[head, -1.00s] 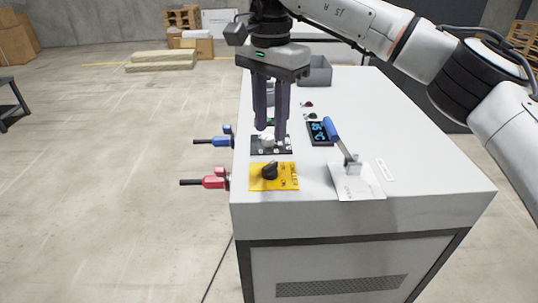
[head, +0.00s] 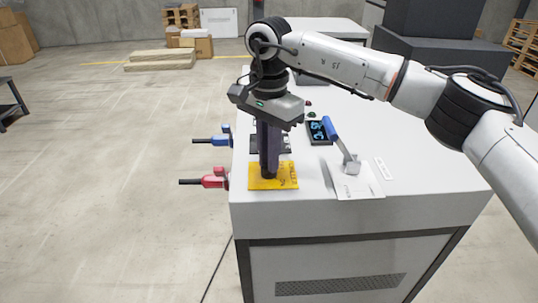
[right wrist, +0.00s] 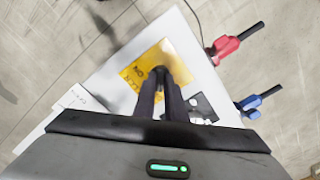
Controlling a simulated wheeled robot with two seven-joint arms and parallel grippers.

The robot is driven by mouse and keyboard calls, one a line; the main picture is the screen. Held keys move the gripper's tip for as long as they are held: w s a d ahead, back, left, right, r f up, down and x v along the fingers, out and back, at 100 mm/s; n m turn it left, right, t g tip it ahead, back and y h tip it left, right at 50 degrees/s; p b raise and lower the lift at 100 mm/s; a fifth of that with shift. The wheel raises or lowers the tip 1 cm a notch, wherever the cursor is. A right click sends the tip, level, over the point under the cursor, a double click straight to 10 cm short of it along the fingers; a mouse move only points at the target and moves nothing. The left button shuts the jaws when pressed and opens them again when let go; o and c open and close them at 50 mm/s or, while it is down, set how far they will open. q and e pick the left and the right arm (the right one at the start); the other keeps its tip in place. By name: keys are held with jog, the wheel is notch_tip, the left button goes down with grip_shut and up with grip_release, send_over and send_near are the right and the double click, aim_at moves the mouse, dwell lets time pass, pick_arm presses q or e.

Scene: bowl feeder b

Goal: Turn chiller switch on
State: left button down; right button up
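The chiller switch is a black rotary knob (right wrist: 174,66) on a yellow plate (head: 287,184) near the table's front left corner. The plate also shows in the right wrist view (right wrist: 136,73), with partly readable lettering that includes "ON". My right gripper (head: 268,174) points down onto the plate, its dark fingers close together at the knob. In the right wrist view its fingertips (right wrist: 166,78) meet the knob, so they appear shut on it. The fingers hide most of the knob in the head view, so I cannot read its setting. My left gripper is out of view.
A red-handled valve (head: 214,181) and a blue-handled valve (head: 222,141) stick out from the table's left side. A dark panel (head: 285,146) lies just behind the plate. The table's right side is clear.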

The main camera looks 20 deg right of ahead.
grip_shut()
jog(key=m, duration=0.3)
jog(key=shift+m+p, duration=0.3)
jog(key=shift+m, duration=0.1)
jog(key=m, duration=0.2)
jog(key=shift+m, duration=0.3)
jog(key=m, duration=0.2)
jog(key=shift+m, duration=0.4)
jog(key=m, duration=0.4)
jog(key=shift+m+p, duration=0.3)
jog(key=shift+m, duration=2.1)
